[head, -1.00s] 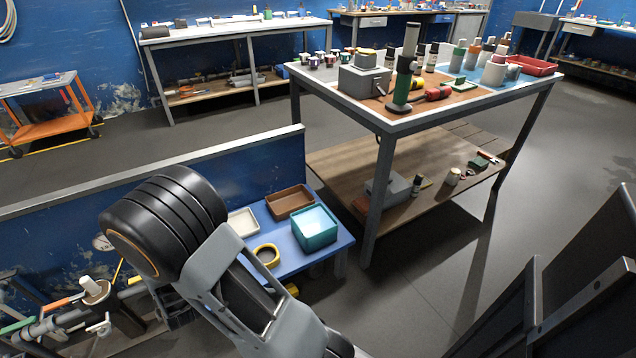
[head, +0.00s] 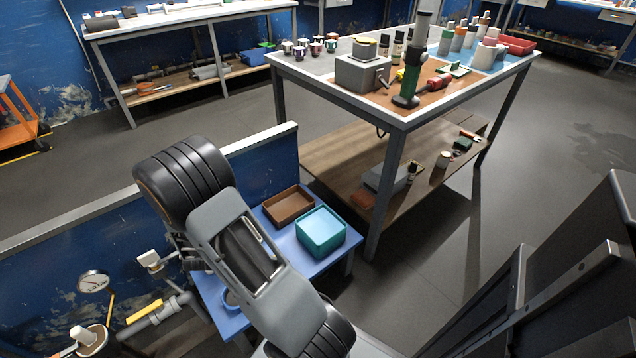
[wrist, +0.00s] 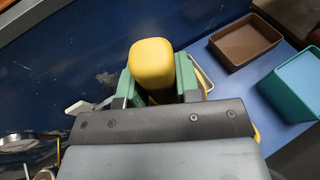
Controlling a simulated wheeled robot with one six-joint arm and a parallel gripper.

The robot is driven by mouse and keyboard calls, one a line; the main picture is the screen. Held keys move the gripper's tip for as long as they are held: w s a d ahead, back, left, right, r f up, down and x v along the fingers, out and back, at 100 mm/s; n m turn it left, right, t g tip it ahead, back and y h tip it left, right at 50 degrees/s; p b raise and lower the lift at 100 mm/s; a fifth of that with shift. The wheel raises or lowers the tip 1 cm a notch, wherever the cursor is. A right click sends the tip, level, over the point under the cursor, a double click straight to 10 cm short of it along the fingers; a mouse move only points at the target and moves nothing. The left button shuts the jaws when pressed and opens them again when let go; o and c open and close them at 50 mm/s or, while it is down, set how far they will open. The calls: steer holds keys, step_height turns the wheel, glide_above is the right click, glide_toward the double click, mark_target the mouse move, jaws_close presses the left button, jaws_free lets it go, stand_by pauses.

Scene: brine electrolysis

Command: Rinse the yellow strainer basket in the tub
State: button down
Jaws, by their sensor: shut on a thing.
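In the wrist view, my gripper (wrist: 156,76) has its two green finger pads closed on either side of a rounded yellow piece (wrist: 152,62). This looks like part of the yellow strainer basket, perhaps its handle; the basket's body is not clear. A teal square tub (head: 321,231) stands on the low blue table, and it also shows at the right of the wrist view (wrist: 290,84). My gripper is to the left of the tub, apart from it. In the head view my arm hides the gripper and what it holds.
A brown tray (head: 288,206) sits beside the tub on the blue table (head: 216,304). A blue wall panel (head: 262,165) stands behind. Pipes with a gauge (head: 93,281) are at the lower left. A tall workbench (head: 404,122) stands to the right.

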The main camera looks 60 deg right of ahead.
steer(key=s+d+f+m+g+h+p, duration=0.1)
steer(key=s+d+m+g, duration=0.35)
steer(key=s+d, duration=0.4)
steer(key=s+d+m+g+h+p, duration=0.15)
steer(key=s+d+m+g, duration=0.35)
steer(key=d, duration=0.6)
steer(key=s+d+f+m+g+h+p, duration=0.1)
steer(key=s+d+m+g, duration=0.2)
steer(key=s+d+g, duration=0.55)
step_height(320, 180, down, 15)
steer(key=w+d+t+b, duration=0.1)
steer(key=t+b, duration=0.1)
steer(key=b, duration=0.9)
steer(key=shift+w+t+b, duration=0.35)
steer(key=shift+t, duration=0.05)
stand_by(3.0)
